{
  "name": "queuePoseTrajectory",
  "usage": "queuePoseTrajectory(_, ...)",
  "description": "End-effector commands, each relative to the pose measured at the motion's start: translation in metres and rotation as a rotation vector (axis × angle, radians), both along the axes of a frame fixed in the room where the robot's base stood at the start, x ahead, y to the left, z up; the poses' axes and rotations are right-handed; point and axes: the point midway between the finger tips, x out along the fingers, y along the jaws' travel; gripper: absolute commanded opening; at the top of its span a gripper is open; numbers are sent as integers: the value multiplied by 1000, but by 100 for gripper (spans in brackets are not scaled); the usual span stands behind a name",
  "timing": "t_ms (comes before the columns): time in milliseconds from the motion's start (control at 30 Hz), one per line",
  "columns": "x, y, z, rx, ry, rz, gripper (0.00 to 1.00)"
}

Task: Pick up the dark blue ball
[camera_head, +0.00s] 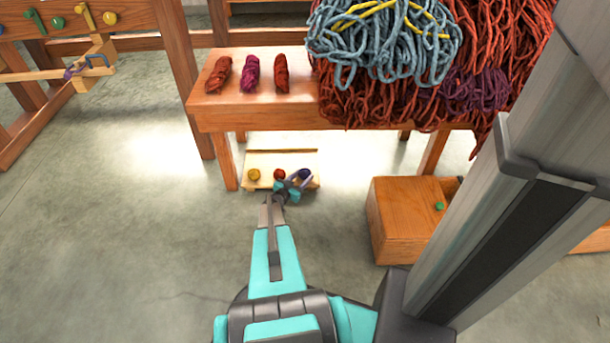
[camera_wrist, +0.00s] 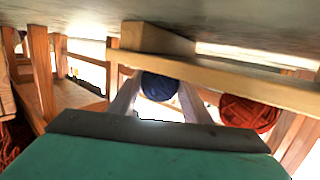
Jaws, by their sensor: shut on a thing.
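The dark blue ball (camera_head: 305,174) is at the right end of a shallow light-wood tray (camera_head: 282,153) on the floor under the bench. My gripper (camera_head: 300,178) reaches it from the front and is shut on it. In the wrist view the dark blue ball (camera_wrist: 160,87) sits between my two pale fingers, one on each side. I cannot tell whether it still touches the tray. A red ball (camera_head: 279,174) and a yellow ball (camera_head: 254,174) lie in the tray to its left. The red ball also shows in the wrist view (camera_wrist: 249,113).
A wooden bench (camera_head: 262,117) stands over the tray, with several skeins on top and a large tangle of blue-grey yarn (camera_head: 385,45) and red yarn hanging at the right. A wooden box (camera_head: 405,215) stands right of the tray. The floor to the left is clear.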

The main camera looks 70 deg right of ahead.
Motion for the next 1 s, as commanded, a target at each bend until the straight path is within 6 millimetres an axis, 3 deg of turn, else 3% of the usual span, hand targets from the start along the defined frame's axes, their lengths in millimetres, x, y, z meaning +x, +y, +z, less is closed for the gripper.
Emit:
queuePoseTrajectory(433,0,0,6,0,0,0,22)
queuePoseTrajectory(767,0,2,43,-1,0,1,22)
queuePoseTrajectory(1000,12,57,39,2,1,3,22)
